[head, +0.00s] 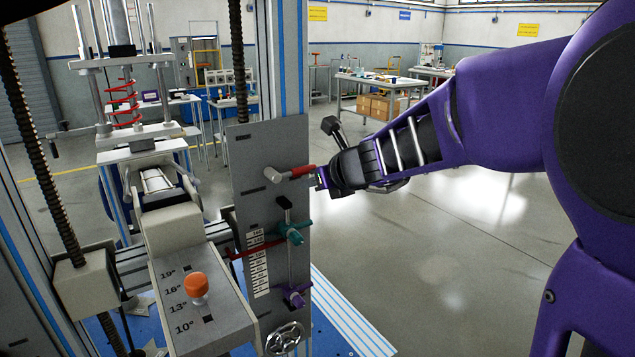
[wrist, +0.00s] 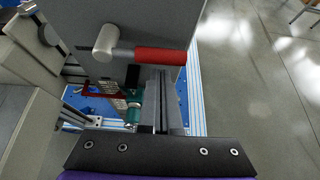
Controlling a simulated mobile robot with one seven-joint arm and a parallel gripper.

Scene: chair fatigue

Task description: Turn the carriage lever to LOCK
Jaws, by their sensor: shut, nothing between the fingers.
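A lever with a grey hub and a red grip (head: 296,172) sits on the upper part of a grey upright plate (head: 262,146). It lies nearly level, its red grip pointing right; it also shows in the wrist view (wrist: 162,56). I take it for the carriage lever; no LOCK mark is readable. My gripper (head: 319,178) is at the right end of the red grip in the head view. In the wrist view my gripper (wrist: 160,86) is shut and empty, its fingers appearing just below the red grip. Whether they touch it I cannot tell.
Below the lever are a teal clamp (head: 291,235), a purple clamp (head: 296,296), a red pointer by a scale (head: 260,262) and a handwheel (head: 285,338). An orange knob (head: 195,285) stands on an angle-marked panel at left. Open floor lies to the right.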

